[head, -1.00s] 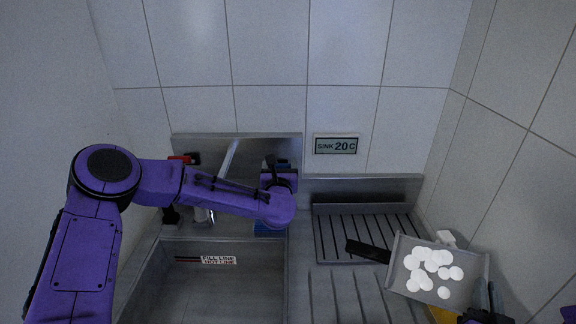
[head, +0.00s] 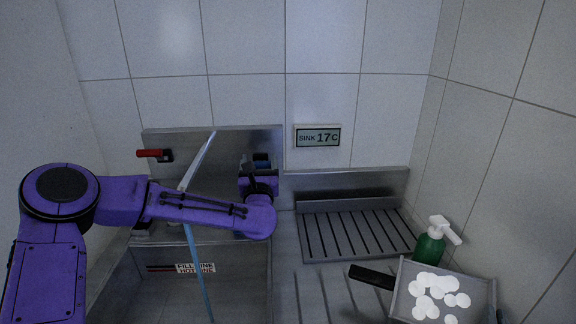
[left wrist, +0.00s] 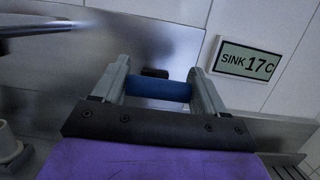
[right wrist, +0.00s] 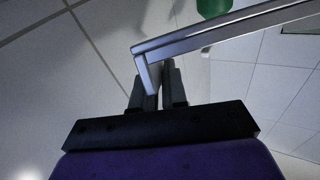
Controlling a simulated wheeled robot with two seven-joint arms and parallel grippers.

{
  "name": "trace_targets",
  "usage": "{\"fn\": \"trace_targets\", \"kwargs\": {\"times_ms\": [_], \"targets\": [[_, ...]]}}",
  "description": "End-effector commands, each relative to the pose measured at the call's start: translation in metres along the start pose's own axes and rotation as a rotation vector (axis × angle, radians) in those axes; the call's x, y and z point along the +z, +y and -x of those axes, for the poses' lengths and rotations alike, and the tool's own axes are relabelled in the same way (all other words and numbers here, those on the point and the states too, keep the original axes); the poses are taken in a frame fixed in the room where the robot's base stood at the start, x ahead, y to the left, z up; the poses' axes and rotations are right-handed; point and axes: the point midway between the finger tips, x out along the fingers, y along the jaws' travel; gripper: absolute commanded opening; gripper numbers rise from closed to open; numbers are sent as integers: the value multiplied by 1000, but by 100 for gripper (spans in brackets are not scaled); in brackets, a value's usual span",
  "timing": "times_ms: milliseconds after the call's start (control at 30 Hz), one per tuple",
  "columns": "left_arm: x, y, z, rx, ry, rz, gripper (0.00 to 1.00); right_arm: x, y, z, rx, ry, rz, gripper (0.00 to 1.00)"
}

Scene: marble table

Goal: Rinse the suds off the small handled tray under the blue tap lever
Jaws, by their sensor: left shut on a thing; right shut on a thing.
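My left gripper (left wrist: 160,90) is shut on the blue tap lever (left wrist: 158,90), one finger at each end of it. In the head view the lever (head: 262,160) shows partly behind the gripper (head: 258,178). A blue stream of water (head: 199,272) falls from the slanted spout (head: 198,160) into the sink. The small handled tray (head: 480,290) is at the lower right with several white suds blobs (head: 435,292) on it and a black handle (head: 371,276) pointing left. My right gripper (right wrist: 160,85) is shut on the tray's rim (right wrist: 215,32); in the head view it is mostly out of frame.
A red lever (head: 152,154) is on the left of the back panel. A green spray bottle (head: 430,245) stands behind the tray. A ribbed drainboard (head: 355,235) lies right of the sink basin (head: 240,285). A wall display (head: 318,137) reads SINK 17C.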

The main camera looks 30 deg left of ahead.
Motion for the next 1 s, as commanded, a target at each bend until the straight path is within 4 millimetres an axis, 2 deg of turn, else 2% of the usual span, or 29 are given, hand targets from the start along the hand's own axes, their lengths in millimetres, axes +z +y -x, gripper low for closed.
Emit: {"fn": "trace_targets", "kwargs": {"times_ms": [33,67,100,367,467,567,833,900,1000], "targets": [[-1,0,0,0,2,0,82,0,0,0,0,1,-1,0],[-1,0,0,0,2,0,92,0,0,0,0,1,-1,0],[-1,0,0,0,2,0,94,0,0,0,0,1,-1,0],[1,0,0,0,1,0,94,-1,0,0,0,1,-1,0],[12,0,-3,0,1,0,94,-8,-1,-1,0,1,-1,0],[36,0,-9,0,0,3,94,-23,-2,-2,0,2,-1,0],[106,0,28,-2,-1,5,94,-39,-3,-4,0,1,-1,0],[112,0,46,-3,0,5,94,-29,-2,-3,0,1,-1,0],[128,0,69,-3,0,4,94,-26,-2,-3,0,1,-1,0]]}}
